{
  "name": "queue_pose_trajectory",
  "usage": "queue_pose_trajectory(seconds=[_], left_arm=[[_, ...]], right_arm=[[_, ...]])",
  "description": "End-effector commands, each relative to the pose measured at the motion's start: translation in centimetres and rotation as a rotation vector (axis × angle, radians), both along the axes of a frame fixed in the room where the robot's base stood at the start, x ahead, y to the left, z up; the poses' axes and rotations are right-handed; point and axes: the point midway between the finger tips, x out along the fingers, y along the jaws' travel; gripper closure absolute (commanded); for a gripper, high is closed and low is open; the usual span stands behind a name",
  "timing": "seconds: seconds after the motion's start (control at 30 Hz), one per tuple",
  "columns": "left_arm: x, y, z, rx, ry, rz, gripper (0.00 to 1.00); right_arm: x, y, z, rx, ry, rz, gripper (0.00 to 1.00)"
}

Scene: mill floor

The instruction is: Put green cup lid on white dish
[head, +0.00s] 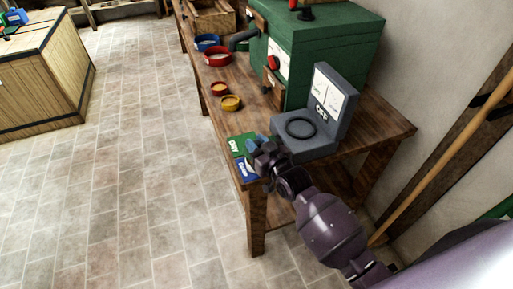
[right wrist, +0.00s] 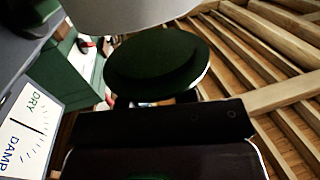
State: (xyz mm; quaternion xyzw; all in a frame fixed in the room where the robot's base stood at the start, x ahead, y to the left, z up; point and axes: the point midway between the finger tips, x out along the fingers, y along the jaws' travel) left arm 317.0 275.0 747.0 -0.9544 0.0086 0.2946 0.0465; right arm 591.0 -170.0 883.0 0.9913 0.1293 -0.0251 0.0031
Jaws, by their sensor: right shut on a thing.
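My right gripper (head: 262,160) is at the front corner of the wooden bench, beside the green and blue labelled patches and the grey meter. In the right wrist view a dark green round disc with a pale lower edge, which looks like the green cup lid (right wrist: 155,65), sits at the dark jaws. The right gripper is shut on it. In the head view the lid cannot be made out. I cannot pick out the white dish for certain; a pale grey rounded thing (right wrist: 135,12) crosses the top of the wrist view. My left gripper is not in view.
The grey meter (head: 332,95) with a black ring stands on the bench (head: 385,125). Behind it is a large green box (head: 315,50). Blue, red and yellow round containers line the left edge. A green DRY patch (head: 238,144) lies at the front corner.

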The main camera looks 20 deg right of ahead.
Motion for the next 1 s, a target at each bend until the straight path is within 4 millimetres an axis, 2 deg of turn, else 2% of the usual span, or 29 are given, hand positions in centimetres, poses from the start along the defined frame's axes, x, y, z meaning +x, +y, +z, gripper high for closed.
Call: queue_pose_trajectory(seconds=[0.03,0.1,0.37,0.97,1.0], left_arm=[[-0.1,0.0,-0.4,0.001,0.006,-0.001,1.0],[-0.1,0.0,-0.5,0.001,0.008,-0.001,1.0],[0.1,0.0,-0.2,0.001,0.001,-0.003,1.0],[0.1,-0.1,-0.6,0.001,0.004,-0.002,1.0],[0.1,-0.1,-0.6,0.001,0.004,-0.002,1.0]], right_arm=[[0.0,0.0,-1.1,-0.001,0.004,0.0,0.97],[0.0,0.0,-1.7,-0.001,0.003,0.0,0.97],[0.0,0.0,-1.6,-0.001,0.0,0.0,0.97],[0.0,0.0,-2.8,0.0,0.0,0.0,0.97],[0.0,0.0,-2.8,0.0,0.0,0.0,0.71]])
